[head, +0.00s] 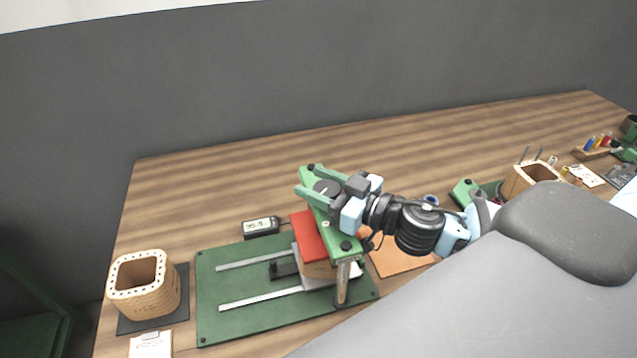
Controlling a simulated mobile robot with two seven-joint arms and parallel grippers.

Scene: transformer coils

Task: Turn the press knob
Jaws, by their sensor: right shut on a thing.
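The press stands on a green base plate (250,327) with two pale rails. Its green top beam (346,247) runs across above a red block (309,237) on a wooden-looking body. The fingers and wrist hide part of the knob and beam. My left gripper is not in view.
A small display box (261,227) stands behind the base plate. A wooden coil former (144,286) stands on a dark mat at the left, with a white card (151,345) in front. Another wooden former (533,178) and tools are at the right. The back of the table is clear.

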